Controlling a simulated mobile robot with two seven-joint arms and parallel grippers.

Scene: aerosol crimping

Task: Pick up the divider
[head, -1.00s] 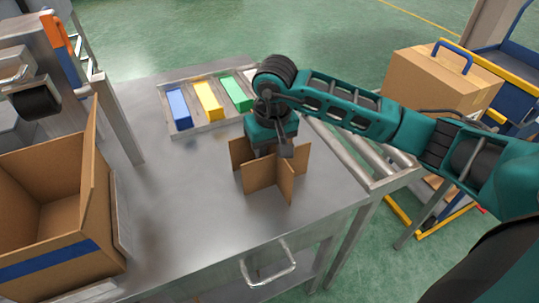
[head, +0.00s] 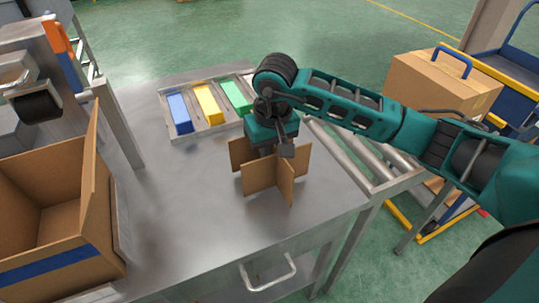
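The divider (head: 260,178) is a brown cardboard cross of upright panels. It stands on the steel table (head: 200,205) at the middle of the head view. My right gripper (head: 273,153), on the arm coming in from the right, is at the top of the divider, pointing down with its fingers around the centre. The wrist and the panels partly hide the fingertips, so I cannot tell whether they are closed on the cardboard. My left gripper is out of view.
An open cardboard box (head: 50,215) with a blue stripe stands at the left. A metal tray (head: 210,127) with blue, yellow and green blocks lies behind the divider. A roller conveyor (head: 355,160) runs along the right, with a closed carton (head: 440,85) beyond. The table's front centre is clear.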

